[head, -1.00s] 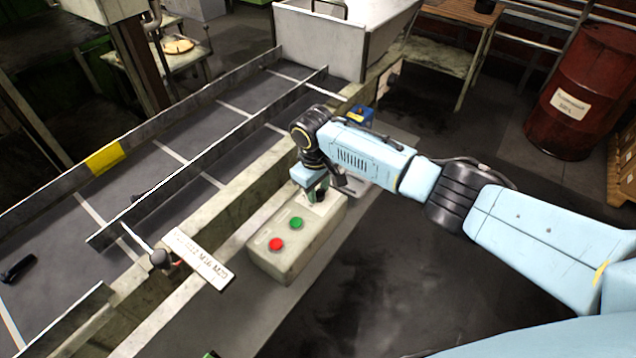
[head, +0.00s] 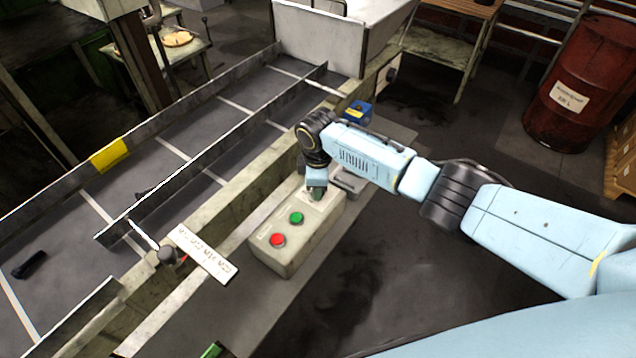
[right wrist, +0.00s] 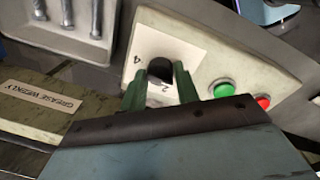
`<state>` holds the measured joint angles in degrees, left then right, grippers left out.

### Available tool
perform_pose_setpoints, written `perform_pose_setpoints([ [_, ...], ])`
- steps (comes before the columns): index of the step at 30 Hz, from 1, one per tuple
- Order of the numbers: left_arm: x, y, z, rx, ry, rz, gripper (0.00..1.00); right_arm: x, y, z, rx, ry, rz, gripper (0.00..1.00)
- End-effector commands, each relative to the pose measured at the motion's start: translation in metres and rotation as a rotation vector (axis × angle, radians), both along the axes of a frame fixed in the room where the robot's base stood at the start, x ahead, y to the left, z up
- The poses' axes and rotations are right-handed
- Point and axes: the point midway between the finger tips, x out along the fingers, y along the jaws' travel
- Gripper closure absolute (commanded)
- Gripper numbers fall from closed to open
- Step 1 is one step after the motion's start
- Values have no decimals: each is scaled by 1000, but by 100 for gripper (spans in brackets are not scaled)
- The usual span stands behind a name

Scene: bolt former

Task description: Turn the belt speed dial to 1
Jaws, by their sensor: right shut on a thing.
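The belt speed dial (right wrist: 160,69) is a black knob on a pale plate with printed numbers; a 4 and a 2 can be read in the right wrist view. It sits on the cream control box (head: 290,252), beside a green button (head: 296,218) and a red button (head: 277,240). My right gripper (right wrist: 160,80) is shut on the dial, one green finger on each side. In the head view my right gripper (head: 316,193) points down over the box's far end and hides the dial. Which number the dial points to cannot be told.
The conveyor belt (head: 150,178) with metal guide rails runs left of the box. A white sign plate (head: 203,254) on a rod stands close to the box's left side. A small blue box (head: 358,113) lies beyond. A red barrel (head: 578,85) stands far right.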

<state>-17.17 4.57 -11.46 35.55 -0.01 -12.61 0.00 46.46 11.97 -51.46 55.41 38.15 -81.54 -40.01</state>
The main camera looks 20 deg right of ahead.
Motion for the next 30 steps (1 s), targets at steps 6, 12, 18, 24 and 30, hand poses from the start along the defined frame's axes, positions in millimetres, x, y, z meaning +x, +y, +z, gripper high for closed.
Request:
perform_pose_setpoints([
  [6, 0, 0, 0, 0, 0, 0, 17, 0, 2, 0, 3, -1, 23, 92],
  [12, 0, 0, 0, 0, 0, 0, 17, 0, 2, 0, 3, -1, 24, 92],
  [18, 0, 0, 0, 0, 0, 0, 17, 0, 2, 0, 3, 0, 24, 59],
  [24, 0, 0, 0, 0, 1, 0, 17, 0, 1, 0, 2, 0, 22, 48],
  [30, 0, 0, 1, 0, 1, 0, 17, 0, 0, 2, 1, 0, 21, 48],
])
